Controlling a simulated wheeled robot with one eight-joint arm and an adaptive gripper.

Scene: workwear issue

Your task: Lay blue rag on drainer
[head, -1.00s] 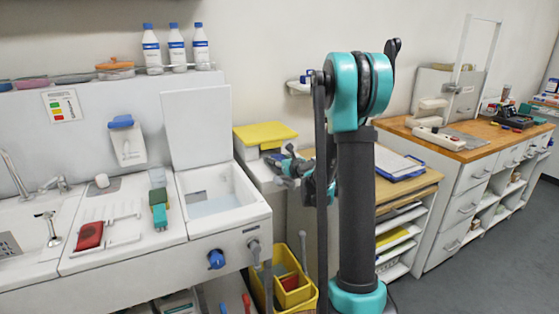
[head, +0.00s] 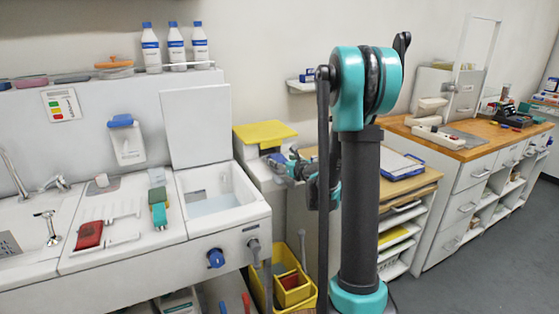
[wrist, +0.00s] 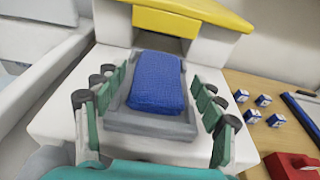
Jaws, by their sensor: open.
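The blue rag (wrist: 157,83) lies folded in a shallow grey tray (wrist: 150,124) on a white surface, in the wrist view. My gripper (wrist: 160,85) is open, with its green-and-grey fingers to the left and right of the rag and nothing held. Whether the fingers touch the rag or tray I cannot tell. In the head view my gripper (head: 293,167) is beside the yellow-lidded unit, and the rag is small and partly covered there. The ribbed white drainer (head: 122,213) is on the left worktop, with a red cloth (head: 89,234) at its lower left.
A green brush (head: 159,213) lies right of the drainer. An open-lidded white basin (head: 213,203) lies between it and my gripper. The yellow-lidded unit (head: 264,134) rises behind the rag. Small blue-and-white boxes (wrist: 254,116) and a red object (wrist: 291,166) are to the right.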

